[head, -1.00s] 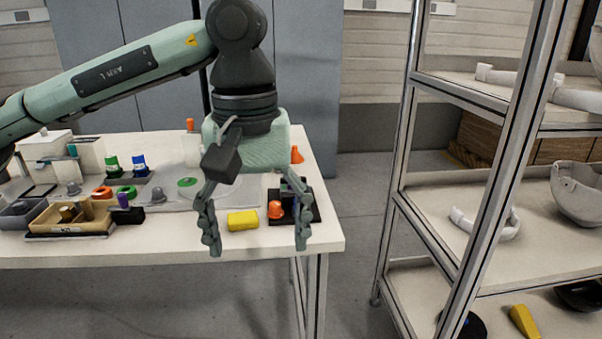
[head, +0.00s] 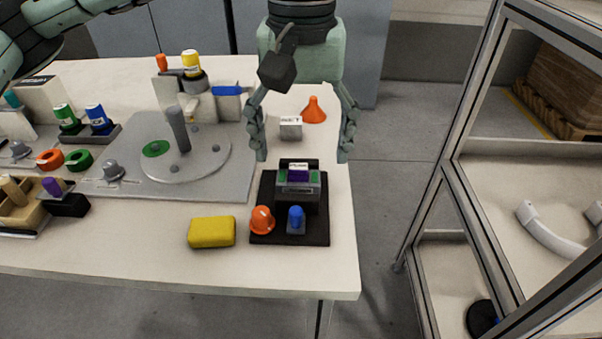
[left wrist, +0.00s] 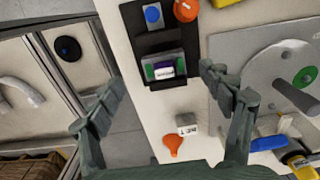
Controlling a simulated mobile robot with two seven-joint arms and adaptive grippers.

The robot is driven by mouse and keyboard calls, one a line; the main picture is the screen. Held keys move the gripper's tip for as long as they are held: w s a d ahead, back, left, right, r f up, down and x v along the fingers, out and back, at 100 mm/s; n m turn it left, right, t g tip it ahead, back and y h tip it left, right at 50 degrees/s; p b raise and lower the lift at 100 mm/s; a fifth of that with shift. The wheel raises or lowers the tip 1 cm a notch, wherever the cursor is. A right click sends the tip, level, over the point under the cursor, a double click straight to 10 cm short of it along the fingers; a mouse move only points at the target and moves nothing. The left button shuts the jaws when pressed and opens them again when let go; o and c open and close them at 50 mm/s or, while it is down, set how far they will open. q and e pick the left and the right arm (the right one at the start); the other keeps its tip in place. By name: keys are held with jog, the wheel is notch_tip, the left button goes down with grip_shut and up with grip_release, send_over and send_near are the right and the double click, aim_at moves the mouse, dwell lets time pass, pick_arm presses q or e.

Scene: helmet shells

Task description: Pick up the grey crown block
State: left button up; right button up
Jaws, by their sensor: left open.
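A small grey block (head: 290,131) with a white label on top stands on the white table in the head view, just left of an orange funnel-shaped piece (head: 314,109). My left gripper (head: 301,157) hangs above it, pointing down, open and empty, with one finger to each side of the block in the picture. In the left wrist view the grey block (left wrist: 187,127) lies between the spread fingers of the open gripper (left wrist: 160,78), nearer the palm and the right finger. The gripper does not touch it. My right gripper does not show.
A black tray (head: 263,190) with a dark device, an orange knob and a blue peg stands in front of the block. A yellow block (head: 212,232) lies left of it. A grey plate (head: 112,186) with a turntable fills the left. A metal shelf (head: 440,190) stands right of the table.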

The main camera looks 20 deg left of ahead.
aim_at(299, 167)
pick_arm(q)
jog(key=f, duration=0.5)
jog(key=shift+w+a+f+p, duration=0.1)
jog(key=shift+a+p, duration=0.2)
jog(key=shift+p, duration=0.05)
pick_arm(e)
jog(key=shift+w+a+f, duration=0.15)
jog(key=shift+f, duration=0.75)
pick_arm(q)
jog(key=shift+c, duration=0.4)
jog(key=c, duration=1.2)
